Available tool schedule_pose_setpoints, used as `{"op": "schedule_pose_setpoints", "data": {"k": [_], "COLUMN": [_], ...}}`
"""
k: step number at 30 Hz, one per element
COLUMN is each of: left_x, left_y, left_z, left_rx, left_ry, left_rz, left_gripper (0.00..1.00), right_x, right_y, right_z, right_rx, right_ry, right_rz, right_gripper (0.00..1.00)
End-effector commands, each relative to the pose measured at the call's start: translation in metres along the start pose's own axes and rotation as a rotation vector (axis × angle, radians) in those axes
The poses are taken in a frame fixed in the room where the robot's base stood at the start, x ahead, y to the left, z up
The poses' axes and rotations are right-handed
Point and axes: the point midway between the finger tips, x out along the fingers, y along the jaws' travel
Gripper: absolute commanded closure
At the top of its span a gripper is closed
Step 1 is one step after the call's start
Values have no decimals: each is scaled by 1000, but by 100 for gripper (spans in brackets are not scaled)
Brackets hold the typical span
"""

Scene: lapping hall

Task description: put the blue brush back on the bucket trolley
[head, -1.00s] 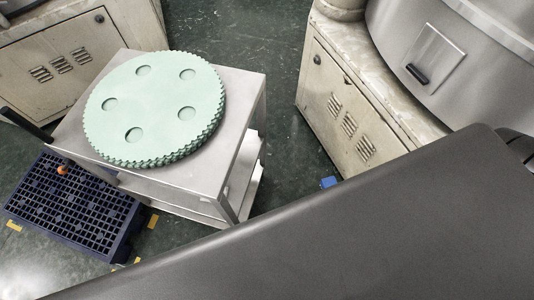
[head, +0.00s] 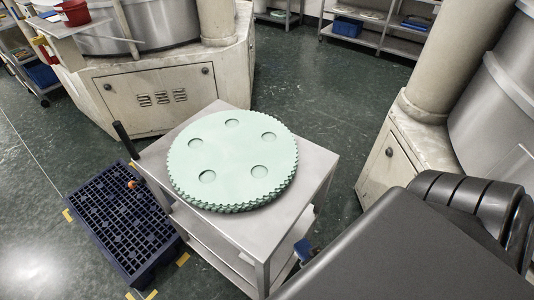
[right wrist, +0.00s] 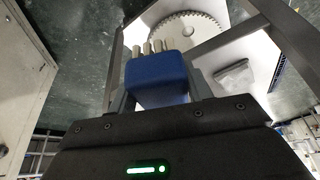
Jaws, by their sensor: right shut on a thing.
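My right gripper (right wrist: 157,88) is shut on the blue brush (right wrist: 157,78), a blue block with several pale metallic stubs at its far end in the right wrist view. In the head view only a small blue part of the brush (head: 303,250) shows past my dark arm, beside the steel trolley's right side; the gripper itself is hidden there. A red bucket (head: 76,13) stands on a light top (head: 62,27) at the far upper left; I cannot tell for sure whether this is the bucket trolley. My left gripper is not in view.
A steel trolley (head: 318,160) carrying pale green toothed discs (head: 235,160) stands close in the middle. A dark blue grid pallet (head: 110,215) lies to its left. Cream machines (head: 150,95) stand behind and at right (head: 395,150). Green floor is open between them and toward the back shelves (head: 360,15).

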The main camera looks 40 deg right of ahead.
Motion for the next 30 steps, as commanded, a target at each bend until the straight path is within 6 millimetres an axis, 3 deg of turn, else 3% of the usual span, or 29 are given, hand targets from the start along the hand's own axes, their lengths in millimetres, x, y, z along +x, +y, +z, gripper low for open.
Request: {"op": "schedule_pose_setpoints", "data": {"k": [8, 21, 24, 30], "left_x": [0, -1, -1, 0], "left_y": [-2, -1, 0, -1], "left_z": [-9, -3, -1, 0], "left_rx": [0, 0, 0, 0], "left_ry": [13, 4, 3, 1], "left_rz": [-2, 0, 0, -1], "left_gripper": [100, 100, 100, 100], "right_x": [4, 48, 57, 65], "right_y": [0, -1, -2, -1], "right_z": [-10, -120, -139, -158], "right_rx": [-2, -3, -4, -3], "right_ry": [2, 4, 3, 1], "right_rz": [-1, -1, -2, -1], "right_gripper": [75, 75, 75, 75]}}
